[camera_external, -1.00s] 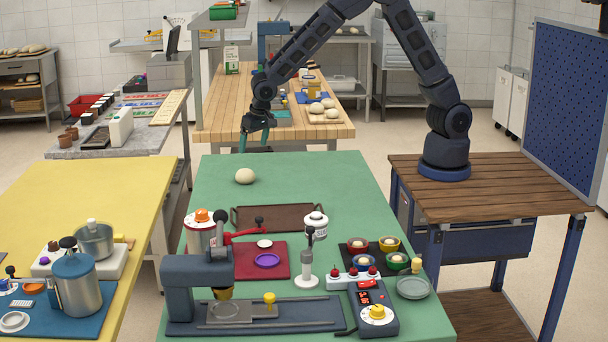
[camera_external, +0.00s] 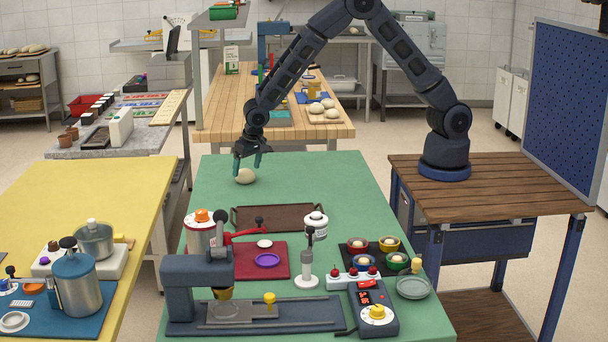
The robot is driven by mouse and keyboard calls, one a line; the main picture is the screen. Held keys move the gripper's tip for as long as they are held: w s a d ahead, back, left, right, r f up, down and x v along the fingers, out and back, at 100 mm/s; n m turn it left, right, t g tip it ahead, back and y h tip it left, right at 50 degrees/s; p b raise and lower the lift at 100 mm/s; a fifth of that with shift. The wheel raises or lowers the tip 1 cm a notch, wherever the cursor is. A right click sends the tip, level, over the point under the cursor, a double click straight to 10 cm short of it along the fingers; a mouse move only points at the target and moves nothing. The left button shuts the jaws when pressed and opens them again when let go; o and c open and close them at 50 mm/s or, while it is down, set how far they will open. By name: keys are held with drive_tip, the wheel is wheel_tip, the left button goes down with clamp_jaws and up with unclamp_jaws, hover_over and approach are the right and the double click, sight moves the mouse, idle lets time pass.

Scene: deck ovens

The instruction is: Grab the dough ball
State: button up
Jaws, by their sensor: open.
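The dough ball (camera_external: 245,177) is a pale, round lump. It lies on the green table (camera_external: 310,180) near its far left end. My gripper (camera_external: 247,167) points down right at the ball, with its teal fingers spread. One finger shows to the left of the ball's top and the other to the right. The fingertips overlap the upper part of the ball in the picture. I cannot tell whether they touch it. The jaws are open and hold nothing.
A brown tray (camera_external: 236,217) lies nearer the camera on the green table. The green surface around the ball is clear. More dough balls (camera_external: 317,108) sit on the wooden table behind.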

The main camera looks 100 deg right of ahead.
drive_tip(key=shift+x, duration=1.15)
drive_tip(key=c, duration=1)
drive_tip(key=shift+c, duration=0.2)
